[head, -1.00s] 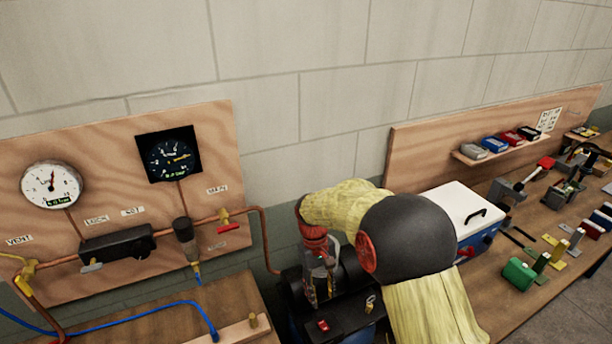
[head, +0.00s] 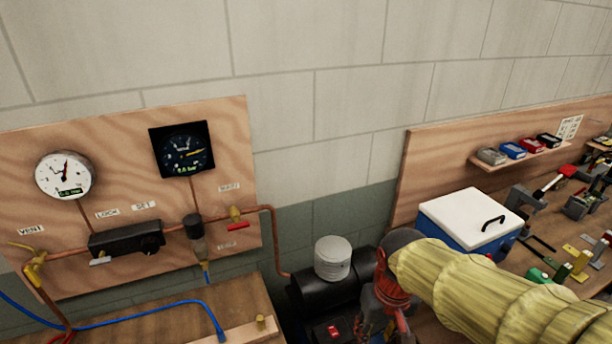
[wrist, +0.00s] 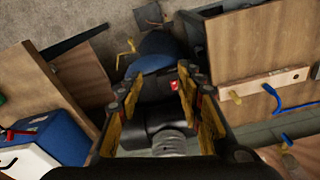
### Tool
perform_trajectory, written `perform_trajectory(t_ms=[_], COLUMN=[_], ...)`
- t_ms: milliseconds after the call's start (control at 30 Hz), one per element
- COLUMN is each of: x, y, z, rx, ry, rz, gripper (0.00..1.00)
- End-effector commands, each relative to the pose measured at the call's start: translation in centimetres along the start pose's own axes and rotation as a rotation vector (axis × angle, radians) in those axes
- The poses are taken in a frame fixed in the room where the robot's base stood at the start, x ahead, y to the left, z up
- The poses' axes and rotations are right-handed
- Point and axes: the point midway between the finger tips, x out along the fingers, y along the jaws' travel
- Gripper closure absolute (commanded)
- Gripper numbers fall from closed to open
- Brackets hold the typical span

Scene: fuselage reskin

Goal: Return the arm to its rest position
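My arm, in a ribbed yellow sleeve (head: 480,290), reaches in from the lower right of the head view. Its red wrist and my gripper (head: 385,325) hang at the bottom edge, in front of the black compressor (head: 335,298); the fingertips are cut off or unclear there. In the wrist view, my gripper (wrist: 160,82) has its two yellow-padded fingers well apart with nothing held between them. The compressor (wrist: 160,118) shows below and between the fingers, with its grey ribbed cylinder (wrist: 172,142) and a red switch.
A wooden gauge panel (head: 120,200) with copper pipe and valves stands left. A blue box with white lid (head: 470,217) sits right of the compressor, close to my arm. Small tools crowd the right bench. The wall above is clear.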

Motion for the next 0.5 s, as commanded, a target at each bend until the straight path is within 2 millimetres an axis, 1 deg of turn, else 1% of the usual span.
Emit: perform_trajectory(t_ms=[33, 100, 300, 400, 500], x=[-0.6, -1.3, -3.1, -4.0, -5.1], y=[0.4, 0.8, 1.8, 2.2, 2.6], z=[1.1, 2.6, 6.2, 7.5, 8.1], rx=[0.016, 0.033, 0.078, 0.098, 0.114], ry=[0.038, 0.082, 0.212, 0.277, 0.337], rz=[0.001, 0.002, 0.009, 0.016, 0.023], gripper=[0.64, 0.64, 0.64, 0.64, 0.64])
